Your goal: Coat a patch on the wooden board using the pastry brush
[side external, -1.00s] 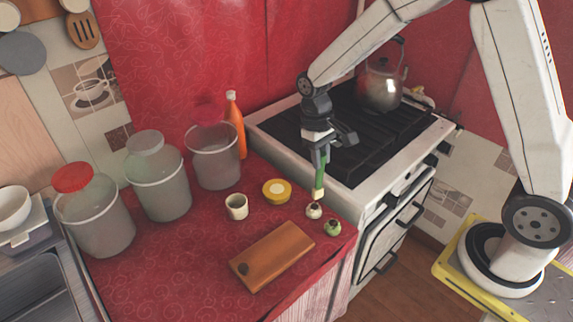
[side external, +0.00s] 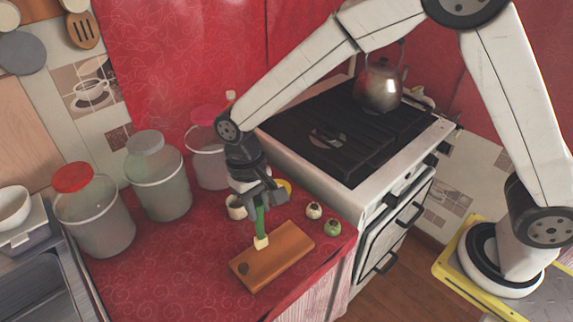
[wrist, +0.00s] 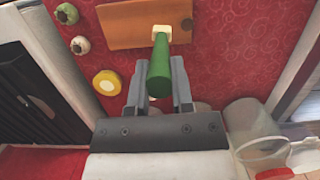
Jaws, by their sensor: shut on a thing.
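The wooden board (side external: 285,260) lies flat on the red oilcloth counter, with a dark round spot (side external: 243,269) near its left end. My gripper (side external: 261,203) is shut on the green handle of the pastry brush (side external: 260,222), which points down. The brush's pale head (side external: 261,243) is at the board's far edge in the side view; I cannot tell whether it touches. In the wrist view the green handle (wrist: 160,72) sits between my fingers and the pale head (wrist: 162,31) overlaps the board (wrist: 120,27).
Two small round items, one white (side external: 314,210) and one green (side external: 330,227), lie right of the board. Several large tubs (side external: 95,215) line the left. A stove with a kettle (side external: 379,88) is at the right.

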